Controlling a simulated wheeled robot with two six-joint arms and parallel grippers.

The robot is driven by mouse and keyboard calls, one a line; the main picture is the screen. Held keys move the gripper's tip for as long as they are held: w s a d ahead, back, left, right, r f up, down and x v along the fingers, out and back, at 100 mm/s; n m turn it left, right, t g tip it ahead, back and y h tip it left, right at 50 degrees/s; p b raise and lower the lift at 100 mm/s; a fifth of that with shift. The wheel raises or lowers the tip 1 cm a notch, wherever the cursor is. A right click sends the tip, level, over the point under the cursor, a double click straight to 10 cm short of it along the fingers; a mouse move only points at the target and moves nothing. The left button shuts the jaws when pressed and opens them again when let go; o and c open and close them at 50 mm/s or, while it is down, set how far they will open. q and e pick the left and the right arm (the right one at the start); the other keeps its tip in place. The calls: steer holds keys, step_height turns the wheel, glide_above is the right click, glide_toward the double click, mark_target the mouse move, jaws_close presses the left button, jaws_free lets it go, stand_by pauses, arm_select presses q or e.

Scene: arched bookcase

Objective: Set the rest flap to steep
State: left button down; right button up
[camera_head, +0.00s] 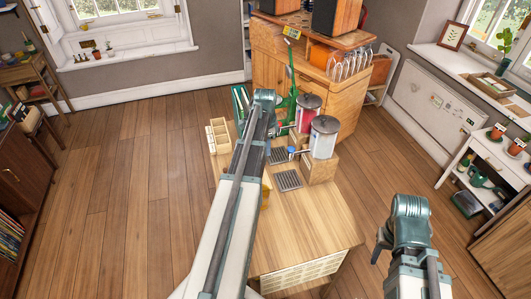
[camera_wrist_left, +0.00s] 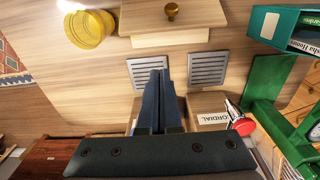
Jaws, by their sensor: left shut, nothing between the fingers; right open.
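I cannot clearly make out a rest flap in either view. A green stand (camera_head: 287,106) rises at the far end of the wooden table (camera_head: 305,225), partly hidden by my left arm; green framework (camera_wrist_left: 268,85) shows at the right of the left wrist view. My left gripper (camera_wrist_left: 158,78) is shut and empty, its dark fingers above the table between two grey slatted trays, apart from the green framework. In the head view my left arm hides its fingers. My right gripper (camera_head: 379,246) is open, to the right of the table and away from it.
Two lidded dispensers (camera_head: 323,137) stand on wooden blocks. Slatted trays (camera_head: 288,180) lie before them. In the left wrist view, a yellow cup (camera_wrist_left: 88,29), a knobbed wooden drawer (camera_wrist_left: 172,22) and a red tap knob (camera_wrist_left: 243,126) are near. The table's front is clear.

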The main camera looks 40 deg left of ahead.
arm_select(q)
step_height(320, 180, down, 9)
steer(key=b, duration=0.8)
steer(key=shift+w+d+f+b, duration=0.15)
steer(key=shift+f+b, duration=0.05)
steer(key=shift+b, duration=0.2)
steer(key=shift+s+a+r+p, duration=0.4)
steer(key=shift+s+r+p, duration=0.1)
steer(key=shift+r+p, duration=0.15)
steer(key=shift+s+a+r+p, duration=0.4)
steer(key=shift+s+r+p, duration=0.1)
steer(key=shift+r+p, duration=0.1)
steer(key=shift+s+a+r, duration=0.1)
steer(key=shift+s+a, duration=0.15)
steer(key=shift+s+a+r+t+h+p, duration=0.2)
steer(key=shift+s+a+r+t+h, duration=0.2)
steer(key=shift+s+t+h, duration=0.2)
steer(key=shift+s+a+r+t+h+p, duration=0.15)
steer(key=shift+s+a+r+t+h, duration=0.15)
steer(key=shift+s+a+t+h, duration=0.25)
steer(key=shift+s+a+r, duration=0.25)
steer(key=shift+s+a, duration=0.15)
steer(key=shift+s, duration=0.15)
